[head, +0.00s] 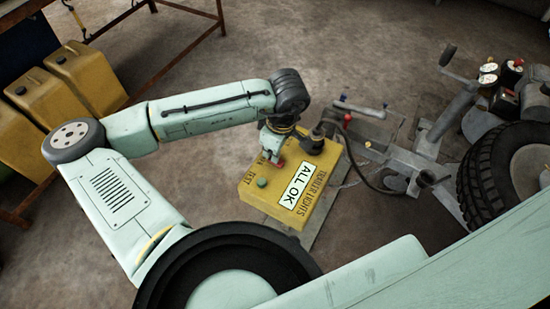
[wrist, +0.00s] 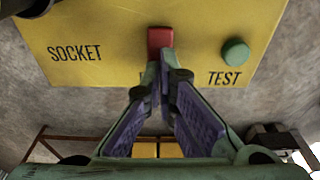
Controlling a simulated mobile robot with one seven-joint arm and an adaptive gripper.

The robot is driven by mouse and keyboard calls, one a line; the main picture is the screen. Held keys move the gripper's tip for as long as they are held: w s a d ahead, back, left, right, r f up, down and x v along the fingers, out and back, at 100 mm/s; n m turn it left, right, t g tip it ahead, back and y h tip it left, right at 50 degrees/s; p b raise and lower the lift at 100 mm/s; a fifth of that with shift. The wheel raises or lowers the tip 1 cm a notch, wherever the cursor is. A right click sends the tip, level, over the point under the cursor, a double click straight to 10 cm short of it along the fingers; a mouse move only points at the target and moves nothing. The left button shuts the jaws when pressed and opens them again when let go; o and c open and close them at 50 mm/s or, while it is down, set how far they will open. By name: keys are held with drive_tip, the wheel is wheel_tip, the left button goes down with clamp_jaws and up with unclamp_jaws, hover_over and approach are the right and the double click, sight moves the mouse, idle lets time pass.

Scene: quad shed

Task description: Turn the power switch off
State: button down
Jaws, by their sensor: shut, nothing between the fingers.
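A yellow box (head: 258,195) marked TRAILER LIGHTS sits on a stand near the middle of the head view. Its white display (head: 299,187) reads ALL OK. A red switch (wrist: 160,40) is on the box face in the wrist view, and a bit of its red shows in the head view (head: 279,166). My gripper (wrist: 159,74) is shut and empty, its fingertips at the switch's lower end. I cannot tell whether they touch it. A green button (wrist: 235,52) marked TEST is right of the switch.
A dark round fitting (head: 314,143) stands at the box's far end, by the SOCKET lettering. A trailer hitch frame (head: 405,158) and a large tyre (head: 500,165) are to the right. Yellow jerrycans (head: 85,78) stand at left. The concrete floor behind is mostly clear.

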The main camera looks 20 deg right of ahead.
drive_tip(key=shift+f, duration=0.25)
drive_tip(key=shift+r, duration=0.15)
wheel_tip(320, 180, up, 7)
drive_tip(key=p, duration=0.6)
idle(0.6)
